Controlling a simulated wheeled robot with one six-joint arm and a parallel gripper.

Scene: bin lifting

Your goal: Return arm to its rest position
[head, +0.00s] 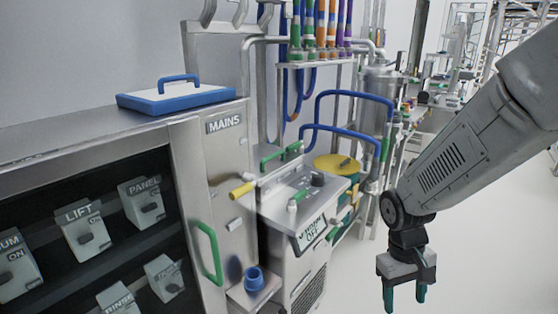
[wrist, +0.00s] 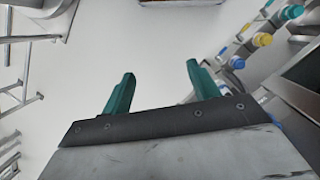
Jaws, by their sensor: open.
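My gripper (head: 405,292) hangs at the right of the head view, below my arm, with its two green fingers pointing down. The fingers stand apart and nothing is between them. In the wrist view my gripper (wrist: 158,85) also shows open and empty, with pale floor beyond the fingertips. It is clear of the equipment to its left in the head view and touches nothing that I can see.
A cabinet marked MAINS (head: 224,124) with a green handle (head: 209,253) stands at the left. A blue-and-white lid (head: 177,95) lies on top. A steel unit with an OFF label (head: 312,232) stands beside it. Pale floor (head: 480,230) is free around my gripper.

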